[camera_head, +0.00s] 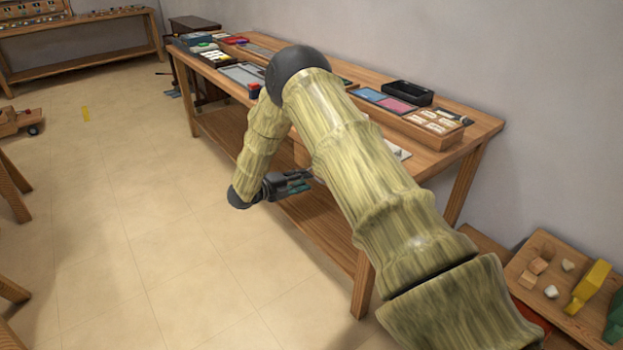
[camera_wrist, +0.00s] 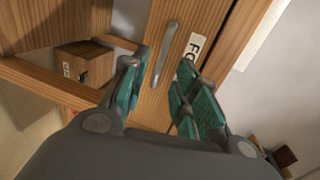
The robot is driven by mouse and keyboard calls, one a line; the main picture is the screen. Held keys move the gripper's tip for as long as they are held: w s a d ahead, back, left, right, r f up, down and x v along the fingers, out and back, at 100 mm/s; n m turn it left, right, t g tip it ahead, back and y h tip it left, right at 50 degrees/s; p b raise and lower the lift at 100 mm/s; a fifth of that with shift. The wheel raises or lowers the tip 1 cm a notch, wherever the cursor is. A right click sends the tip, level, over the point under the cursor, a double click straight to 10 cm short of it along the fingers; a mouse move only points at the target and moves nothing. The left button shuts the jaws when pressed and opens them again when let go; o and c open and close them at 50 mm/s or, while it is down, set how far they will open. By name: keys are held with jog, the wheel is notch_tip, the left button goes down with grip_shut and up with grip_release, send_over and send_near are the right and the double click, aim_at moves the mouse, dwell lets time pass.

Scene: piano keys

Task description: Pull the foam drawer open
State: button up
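The foam drawer's wooden front (camera_wrist: 203,18) is in the wrist view, with a white label that reads "FO" before my finger hides the rest. Its grey bar handle (camera_wrist: 164,55) shows between my two fingers, closer to the left one. My gripper (camera_wrist: 160,92) is open, its teal-padded fingers apart on either side of the handle; I cannot tell whether either touches it. In the head view my gripper (camera_head: 300,182) is at the bench's front edge, and my arm hides most of the drawer.
The wooden workbench (camera_head: 480,135) carries trays and a black bin (camera_head: 407,93). A lower shelf (camera_head: 325,225) runs beneath. A small labelled wooden box (camera_wrist: 85,63) shows in the wrist view.

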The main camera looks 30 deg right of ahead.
jog(key=shift+x, duration=2.15)
grip_shut()
